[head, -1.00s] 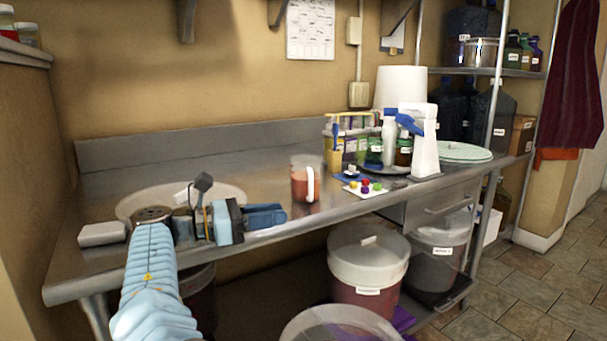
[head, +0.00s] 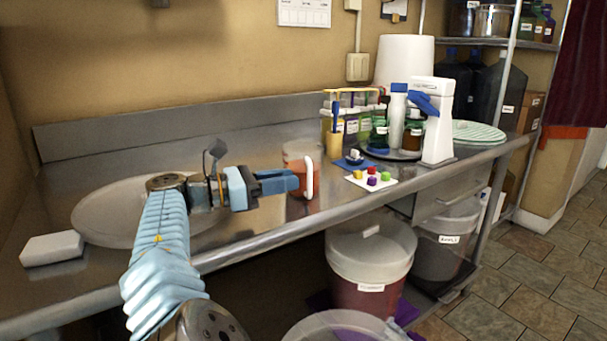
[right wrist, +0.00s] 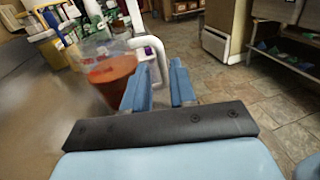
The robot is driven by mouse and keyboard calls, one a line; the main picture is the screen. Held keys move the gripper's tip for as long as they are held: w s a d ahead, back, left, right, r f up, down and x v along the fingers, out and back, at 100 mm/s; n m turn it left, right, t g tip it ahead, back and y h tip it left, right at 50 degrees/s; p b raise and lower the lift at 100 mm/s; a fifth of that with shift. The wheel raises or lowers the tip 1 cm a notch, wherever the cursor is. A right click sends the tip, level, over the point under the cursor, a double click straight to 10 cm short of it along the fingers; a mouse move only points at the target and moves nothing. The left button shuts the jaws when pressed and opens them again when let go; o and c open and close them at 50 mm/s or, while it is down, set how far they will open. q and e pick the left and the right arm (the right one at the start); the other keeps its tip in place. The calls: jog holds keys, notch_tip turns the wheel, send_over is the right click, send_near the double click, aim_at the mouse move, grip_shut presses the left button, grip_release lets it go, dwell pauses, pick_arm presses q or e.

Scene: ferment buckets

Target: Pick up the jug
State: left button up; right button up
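The jug (head: 296,161) is clear with red-brown liquid inside and a white handle (head: 309,180) on its right side. It stands upright on the steel counter. My right gripper (head: 294,181) is close to the jug and overlaps its front in the head view. In the right wrist view the two blue fingers (right wrist: 160,90) are apart with a gap between them. The jug (right wrist: 108,75) is just left of and beyond the fingers, and its white handle (right wrist: 150,50) lies just ahead of the fingertips. Nothing is held. My left gripper is out of view.
A white card with coloured pieces (head: 371,179) lies right of the jug. Bottles (head: 380,130) and a white dispenser (head: 438,125) stand behind. A large round lid (head: 100,215) and a white block (head: 52,248) lie at left. Buckets (head: 370,255) stand below the counter edge.

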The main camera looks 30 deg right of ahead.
aim_at(304, 174)
jog(key=d, duration=0.5)
jog(key=s+d, duration=0.1)
jog(key=d, duration=0.1)
jog(key=shift+d, duration=0.35)
grip_shut()
